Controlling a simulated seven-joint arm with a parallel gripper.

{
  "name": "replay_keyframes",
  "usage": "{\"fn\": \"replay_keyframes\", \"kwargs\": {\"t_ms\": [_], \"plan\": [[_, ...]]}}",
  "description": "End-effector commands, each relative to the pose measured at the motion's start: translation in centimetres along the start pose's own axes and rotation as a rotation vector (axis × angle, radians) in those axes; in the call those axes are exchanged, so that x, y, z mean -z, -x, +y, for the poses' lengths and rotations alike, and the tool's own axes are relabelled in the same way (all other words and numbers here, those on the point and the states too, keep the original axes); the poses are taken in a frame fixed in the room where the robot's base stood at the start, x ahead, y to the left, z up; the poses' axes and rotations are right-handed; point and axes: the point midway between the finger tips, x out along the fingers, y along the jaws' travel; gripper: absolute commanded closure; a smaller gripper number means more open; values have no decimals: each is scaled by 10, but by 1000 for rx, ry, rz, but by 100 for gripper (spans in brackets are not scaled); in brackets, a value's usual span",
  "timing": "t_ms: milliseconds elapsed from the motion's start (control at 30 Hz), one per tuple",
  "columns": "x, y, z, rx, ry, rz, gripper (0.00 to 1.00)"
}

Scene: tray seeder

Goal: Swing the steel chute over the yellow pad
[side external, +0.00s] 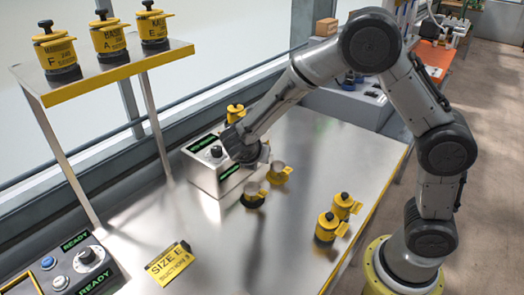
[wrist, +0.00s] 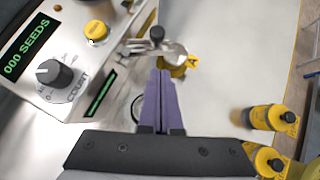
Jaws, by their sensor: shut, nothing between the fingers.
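The steel chute (wrist: 158,48) shows in the wrist view as a shiny metal piece with a black knob, just beyond my fingertips. Yellow, apparently the yellow pad (wrist: 188,62), shows beside and partly under its right end. In the side view my fingertips are unclear.
Two yellow bottles (side external: 327,227) stand at right. The front table is largely clear.

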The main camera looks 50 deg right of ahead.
Motion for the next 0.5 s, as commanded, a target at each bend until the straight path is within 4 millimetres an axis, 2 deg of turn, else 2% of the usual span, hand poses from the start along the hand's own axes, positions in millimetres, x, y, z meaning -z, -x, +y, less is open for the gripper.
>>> {"fn": "replay_keyframes", "kwargs": {"t_ms": [100,300,500], "plan": [[2,28,-1,-7,-1,0,100],[1,69,-3,-6,-1,0,100],[1,94,-5,-2,-1,0,100]]}}
